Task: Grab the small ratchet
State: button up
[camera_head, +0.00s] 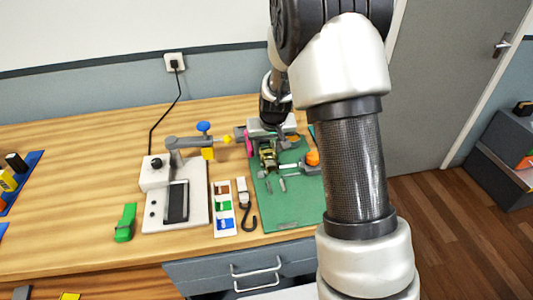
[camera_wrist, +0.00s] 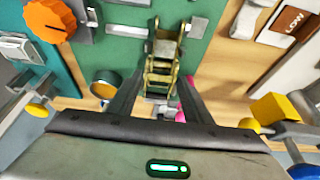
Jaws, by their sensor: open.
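In the head view my gripper (camera_head: 270,135) is partly hidden by my own arm and wrist.
The green mat (camera_head: 290,214) holds small metal parts and an orange knob (camera_head: 312,157). A green clip (camera_head: 125,224) lies farther left.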

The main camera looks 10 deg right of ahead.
jog(key=shift+w+f, duration=0.25)
jog(key=shift+f, duration=0.3)
jog(key=shift+r, duration=0.1)
jog(key=c, duration=0.9)
